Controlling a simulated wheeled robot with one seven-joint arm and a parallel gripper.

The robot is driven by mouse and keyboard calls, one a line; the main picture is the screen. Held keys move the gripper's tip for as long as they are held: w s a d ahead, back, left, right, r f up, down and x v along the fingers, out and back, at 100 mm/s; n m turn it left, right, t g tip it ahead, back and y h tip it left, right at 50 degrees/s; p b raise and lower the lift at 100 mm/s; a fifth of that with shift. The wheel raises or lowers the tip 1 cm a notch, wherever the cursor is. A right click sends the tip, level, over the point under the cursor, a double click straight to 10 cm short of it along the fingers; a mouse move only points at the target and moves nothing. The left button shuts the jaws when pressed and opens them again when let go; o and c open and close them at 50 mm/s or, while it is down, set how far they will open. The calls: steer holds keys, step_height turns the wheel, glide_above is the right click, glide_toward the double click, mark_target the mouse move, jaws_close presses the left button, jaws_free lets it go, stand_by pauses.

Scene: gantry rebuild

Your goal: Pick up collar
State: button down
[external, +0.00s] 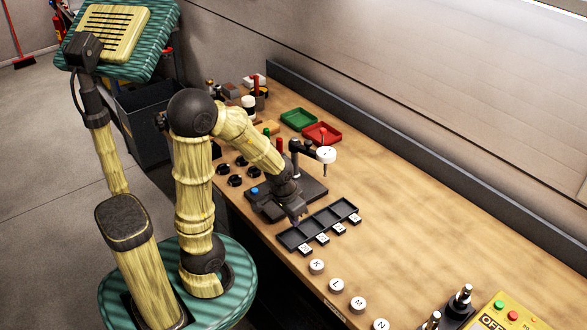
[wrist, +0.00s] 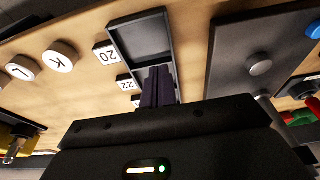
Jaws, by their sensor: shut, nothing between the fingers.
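I cannot make out with certainty which thing is the collar. My gripper (external: 297,221) points down at the near-left end of a black compartment tray (external: 322,220). In the wrist view my gripper's fingers (wrist: 158,82) are closed together and empty, in front of the tray (wrist: 112,42). The fingers and gripper body hide part of the tray. The compartment that shows beyond the fingers looks empty. A small grey round piece (wrist: 258,63) sits on the dark plate (wrist: 228,75) beside the tray; I cannot tell whether it is a collar.
Numbered tags (external: 323,238) line the tray's front. White lettered discs (external: 317,267) stand nearer the bench edge. A stand with a white disc (external: 326,154) rises behind the gripper. Green (external: 299,119) and red (external: 322,133) trays lie farther back.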

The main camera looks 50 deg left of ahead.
steer(key=c, duration=2.1)
jaws_free()
steer(key=o, duration=1.4)
steer(key=shift+c, duration=0.2)
